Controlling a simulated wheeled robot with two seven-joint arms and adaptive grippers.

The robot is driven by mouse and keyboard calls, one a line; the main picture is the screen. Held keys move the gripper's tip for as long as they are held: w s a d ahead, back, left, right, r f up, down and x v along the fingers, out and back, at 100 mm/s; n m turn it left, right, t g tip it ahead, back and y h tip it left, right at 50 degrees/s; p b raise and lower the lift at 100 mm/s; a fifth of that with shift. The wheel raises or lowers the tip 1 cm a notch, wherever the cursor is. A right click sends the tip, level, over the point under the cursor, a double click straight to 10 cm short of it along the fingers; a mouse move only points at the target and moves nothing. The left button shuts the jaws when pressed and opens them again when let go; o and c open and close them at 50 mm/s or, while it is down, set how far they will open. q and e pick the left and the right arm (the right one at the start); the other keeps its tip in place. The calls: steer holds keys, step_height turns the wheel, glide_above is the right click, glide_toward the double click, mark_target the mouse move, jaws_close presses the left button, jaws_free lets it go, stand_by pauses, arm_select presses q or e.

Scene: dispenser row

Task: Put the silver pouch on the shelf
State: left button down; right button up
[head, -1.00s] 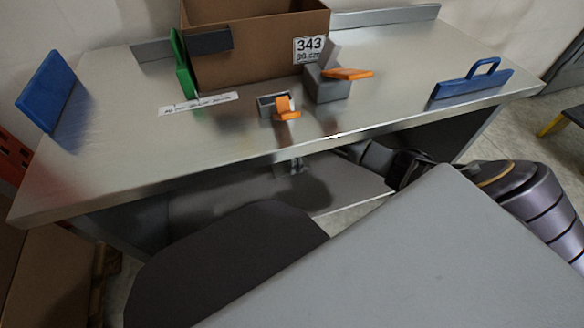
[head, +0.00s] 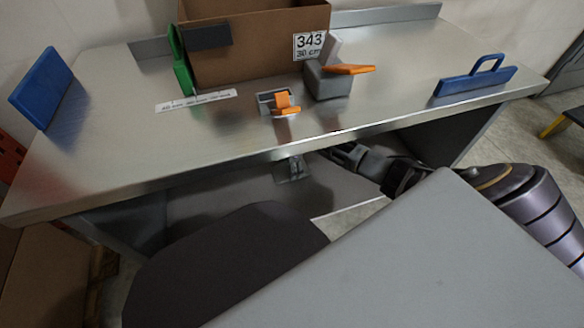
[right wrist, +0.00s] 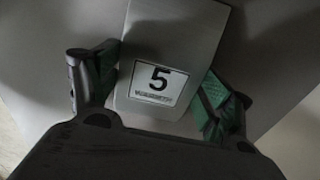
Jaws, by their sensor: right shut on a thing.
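In the right wrist view, a flat grey-silver pouch (right wrist: 165,108) with a white label reading 5 lies between the green-padded fingers of my right gripper (right wrist: 160,88). The fingers are shut on it. In the head view, my right gripper (head: 345,154) reaches in from the right under the front edge of the table. The lower shelf (head: 235,190) is in shadow below the tabletop. A small grey shape (head: 291,169) shows there; I cannot tell whether it is the pouch. My left gripper is not in view.
The metal tabletop (head: 140,140) overhangs the lower space. On it stand a cardboard box (head: 255,50) marked 343, a grey block with an orange lever (head: 330,80), a small orange-tabbed fitting (head: 283,104), a green panel (head: 180,62) and blue panels at both ends.

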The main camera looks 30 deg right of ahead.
steer(key=shift+f, duration=0.1)
steer(key=o, duration=1)
steer(key=shift+r+p, duration=1.7)
steer(key=shift+r, duration=2.2)
